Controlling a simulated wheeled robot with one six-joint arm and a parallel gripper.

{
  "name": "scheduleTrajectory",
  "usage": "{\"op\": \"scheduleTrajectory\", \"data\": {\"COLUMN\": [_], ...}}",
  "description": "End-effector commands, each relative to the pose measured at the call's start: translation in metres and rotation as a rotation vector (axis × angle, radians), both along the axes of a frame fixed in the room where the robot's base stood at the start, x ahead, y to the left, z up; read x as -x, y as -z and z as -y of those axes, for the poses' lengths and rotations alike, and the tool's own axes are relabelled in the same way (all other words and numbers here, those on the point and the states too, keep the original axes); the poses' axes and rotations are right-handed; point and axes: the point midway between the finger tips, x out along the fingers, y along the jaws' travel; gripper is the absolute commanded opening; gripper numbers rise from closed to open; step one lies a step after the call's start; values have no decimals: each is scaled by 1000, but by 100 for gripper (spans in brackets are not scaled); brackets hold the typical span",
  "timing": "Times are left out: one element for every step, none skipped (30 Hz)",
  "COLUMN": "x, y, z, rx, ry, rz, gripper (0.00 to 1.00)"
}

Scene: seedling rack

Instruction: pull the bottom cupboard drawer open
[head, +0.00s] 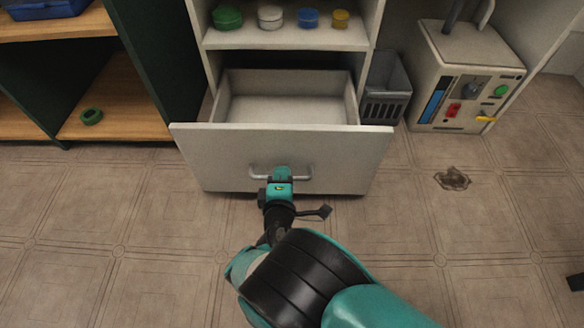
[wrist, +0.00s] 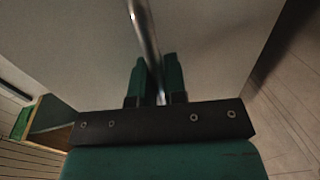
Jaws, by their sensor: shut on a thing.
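The bottom cupboard drawer (head: 282,150) is pulled out from the white cupboard, and its empty inside shows behind the pale front. A metal bar handle (head: 303,174) runs across the middle of the drawer front. My gripper (head: 282,172) is at the handle's middle, shut on it. In the wrist view the two green fingers of my gripper (wrist: 157,80) stand on either side of the bar handle (wrist: 143,30), with the drawer front (wrist: 210,50) close behind. The fingers hide part of the bar.
A shelf (head: 285,38) above the drawer holds green, white, blue and yellow round containers. A grey bin (head: 385,90) and a boxy machine (head: 460,80) stand to the right. A dark stain (head: 452,179) marks the tiled floor. The floor before the drawer is otherwise clear.

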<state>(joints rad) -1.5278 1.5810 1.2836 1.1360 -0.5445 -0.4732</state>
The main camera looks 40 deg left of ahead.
Motion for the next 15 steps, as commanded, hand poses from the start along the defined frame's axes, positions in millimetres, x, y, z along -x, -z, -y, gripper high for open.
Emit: {"op": "scheduleTrajectory", "data": {"x": [4, 5, 5, 6, 6, 6, 6, 6, 6, 6, 6, 6, 6, 6, 6], "y": [-1, -1, -1, -1, -1, -1, -1, -1, -1, -1, -1, -1, -1, -1, -1], "z": [-2, -3, -3, -3, -3, -3, -3, -3, -3, -3, -3, -3, -3, -3, -3], "rx": [-4, -4, -4, -4, -4, -4, -4, -4, -4, -4, -4, -4, -5, -5, -5], "ry": [-10, -11, -12, -13, -13, -14, -14, -14, -14, -14, -14, -14, -14, -13, -12], "rz": [0, 0, 0, 0, 0, -1, -1, -1, -1, -1, -1, -1, -1, -1, -1], "gripper": [0, 0, 0, 0, 0, 0, 0, 0, 0, 0, 0, 0, 0, 19, 28]}}
